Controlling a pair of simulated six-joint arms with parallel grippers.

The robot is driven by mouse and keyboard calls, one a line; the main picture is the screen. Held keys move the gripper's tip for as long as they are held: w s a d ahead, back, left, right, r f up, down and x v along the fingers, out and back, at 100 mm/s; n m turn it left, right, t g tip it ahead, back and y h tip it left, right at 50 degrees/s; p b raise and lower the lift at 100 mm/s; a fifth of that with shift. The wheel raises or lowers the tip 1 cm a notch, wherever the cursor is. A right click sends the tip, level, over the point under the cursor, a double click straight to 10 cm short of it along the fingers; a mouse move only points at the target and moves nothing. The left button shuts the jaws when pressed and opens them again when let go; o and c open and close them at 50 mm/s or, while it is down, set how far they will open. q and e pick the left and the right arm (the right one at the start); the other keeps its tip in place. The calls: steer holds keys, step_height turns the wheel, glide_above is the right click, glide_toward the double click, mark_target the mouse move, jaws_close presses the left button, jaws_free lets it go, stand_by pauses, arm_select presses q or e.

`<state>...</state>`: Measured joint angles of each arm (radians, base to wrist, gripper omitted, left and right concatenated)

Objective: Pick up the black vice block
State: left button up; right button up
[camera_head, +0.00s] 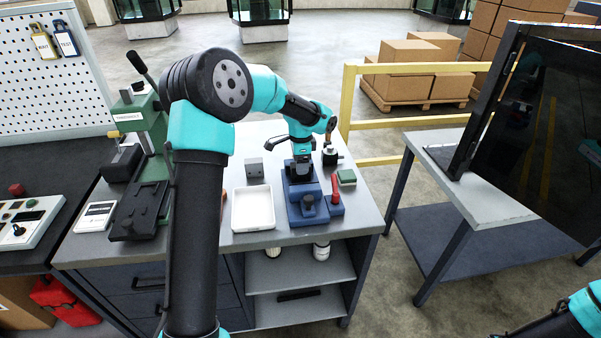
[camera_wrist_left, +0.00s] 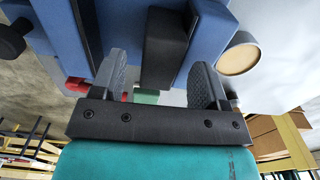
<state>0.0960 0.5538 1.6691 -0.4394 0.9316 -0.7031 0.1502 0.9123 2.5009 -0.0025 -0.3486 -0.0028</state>
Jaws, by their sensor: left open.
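The blue vice (camera_head: 293,196) stands on the light bench top, and its blue body fills the upper part of the left wrist view (camera_wrist_left: 215,35). The black vice block (camera_wrist_left: 165,45) sits at the vice, between my left fingers in the left wrist view. In the head view it is mostly hidden by my left gripper (camera_head: 302,163), which points down over the vice. In the left wrist view my left gripper (camera_wrist_left: 160,66) is open, with a gap on each side of the block. At the lower right of the head view, a dark end of my right arm (camera_head: 548,327) is cut off by the edge.
A white tray (camera_head: 253,228) lies left of the vice, with a small grey block (camera_head: 254,167) behind it. A red handle (camera_head: 335,188) and a green-topped block (camera_head: 347,179) are close on the right. A green press (camera_head: 140,125) stands further left. A yellow rail (camera_head: 347,100) is behind.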

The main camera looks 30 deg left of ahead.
stand_by(0.3)
arm_select(q)
steer(key=c, duration=1.3)
steer(key=shift+o, duration=0.2)
steer(key=shift+r, duration=0.15)
step_height(320, 180, up, 10)
